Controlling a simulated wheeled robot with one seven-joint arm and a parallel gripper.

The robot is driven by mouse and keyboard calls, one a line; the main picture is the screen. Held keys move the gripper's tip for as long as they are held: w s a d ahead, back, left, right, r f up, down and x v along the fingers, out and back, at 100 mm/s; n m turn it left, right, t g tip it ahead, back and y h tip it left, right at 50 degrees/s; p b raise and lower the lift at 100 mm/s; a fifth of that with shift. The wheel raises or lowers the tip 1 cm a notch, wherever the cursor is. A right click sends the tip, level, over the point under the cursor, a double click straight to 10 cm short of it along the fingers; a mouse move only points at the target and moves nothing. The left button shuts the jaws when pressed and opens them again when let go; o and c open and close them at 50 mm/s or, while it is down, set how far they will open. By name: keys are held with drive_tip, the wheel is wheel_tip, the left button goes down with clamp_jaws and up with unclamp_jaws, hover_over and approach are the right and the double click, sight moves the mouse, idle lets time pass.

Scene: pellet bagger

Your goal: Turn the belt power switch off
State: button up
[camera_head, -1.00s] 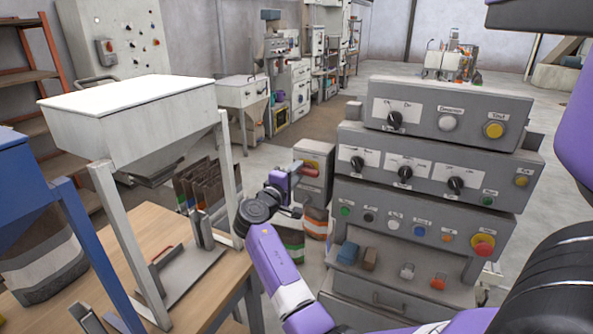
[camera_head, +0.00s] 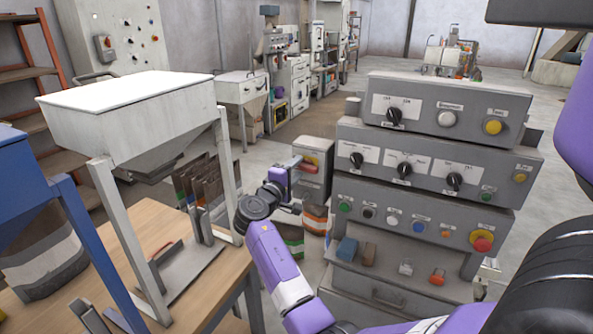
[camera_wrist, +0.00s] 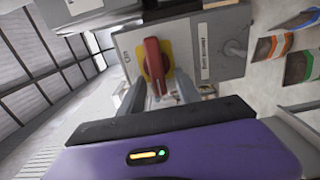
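The switch is a red handle (camera_wrist: 153,62) on a yellow plate (camera_wrist: 144,57), on the front of a grey box (camera_wrist: 213,45) in the wrist view. Its handle points downward in that picture, slightly tilted. In the head view the red handle (camera_head: 308,167) shows small beside the grey console. My gripper (camera_wrist: 158,91) is right in front of the switch, its two grey fingers apart on either side of the handle's lower end. Whether they touch it cannot be told. In the head view my gripper (camera_head: 289,186) is partly hidden by its own wrist.
A grey control console (camera_head: 428,205) with several knobs and buttons stands right of the switch box. A wooden table (camera_head: 205,290) with a white hopper (camera_head: 135,105) stands at left.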

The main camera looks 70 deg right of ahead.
drive_tip(key=a+b, duration=0.1)
drive_tip(key=a, duration=0.6)
drive_tip(key=shift+w+a+b, duration=0.35)
drive_tip(key=shift+w, duration=0.1)
